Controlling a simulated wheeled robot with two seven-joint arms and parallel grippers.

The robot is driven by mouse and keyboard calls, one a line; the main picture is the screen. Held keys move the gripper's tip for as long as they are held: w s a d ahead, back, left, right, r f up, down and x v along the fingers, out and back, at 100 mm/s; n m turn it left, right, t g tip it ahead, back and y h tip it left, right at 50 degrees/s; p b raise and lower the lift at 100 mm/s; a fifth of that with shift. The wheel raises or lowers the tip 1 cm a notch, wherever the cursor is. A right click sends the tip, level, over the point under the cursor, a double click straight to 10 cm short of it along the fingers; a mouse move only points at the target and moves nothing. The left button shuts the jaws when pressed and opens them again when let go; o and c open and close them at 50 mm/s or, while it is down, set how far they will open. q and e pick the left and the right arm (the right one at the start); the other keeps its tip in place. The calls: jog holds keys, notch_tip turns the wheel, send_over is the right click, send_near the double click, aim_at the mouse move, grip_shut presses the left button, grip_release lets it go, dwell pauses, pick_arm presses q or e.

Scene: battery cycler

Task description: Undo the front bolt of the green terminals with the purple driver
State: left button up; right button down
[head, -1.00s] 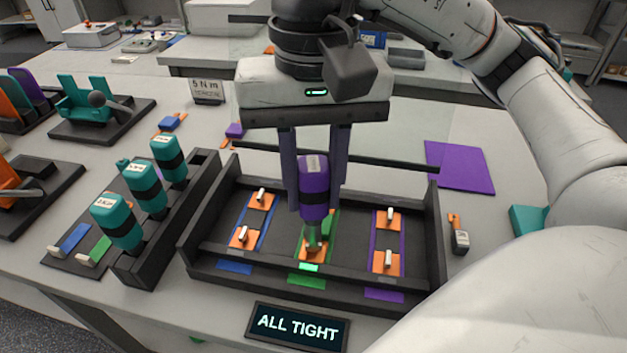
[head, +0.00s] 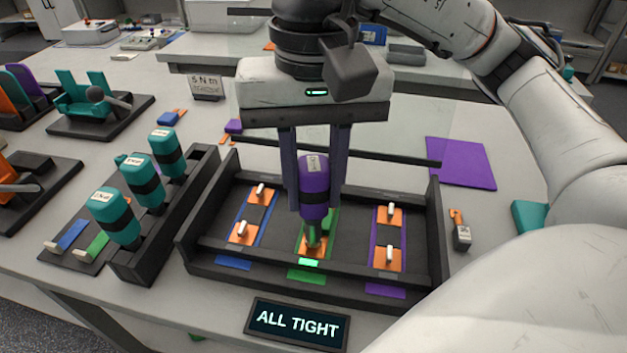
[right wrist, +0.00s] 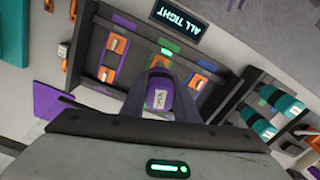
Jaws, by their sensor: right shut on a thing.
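My right gripper (head: 314,190) is shut on the purple driver (head: 313,172), which stands upright, tip down, over the front orange terminal (head: 313,246) of the green strip (head: 331,222). Whether the tip sits on the bolt is hard to tell; the bolt and the back green terminal are hidden by the driver and gripper. The driver also shows in the right wrist view (right wrist: 160,95). A small green light (head: 308,262) glows on the tray's front rail by the green strip. The display (head: 297,324) reads "ALL TIGHT". My left gripper is not in view.
The black tray (head: 210,262) also holds blue-strip terminals (head: 243,232) and purple-strip terminals (head: 389,258) with upright pale bolts. A dark bar (head: 390,157) runs across behind the gripper. Several teal drivers (head: 143,182) stand in a rack at left. A purple mat (head: 461,163) lies at right.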

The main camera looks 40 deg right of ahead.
jog(key=shift+f, duration=0.3)
dwell(0.5)
jog(key=shift+n, duration=1.5)
jog(key=shift+n, duration=1.5)
jog(key=shift+n, duration=0.6)
jog(key=shift+d+n, duration=0.1)
jog(key=shift+n, duration=0.8)
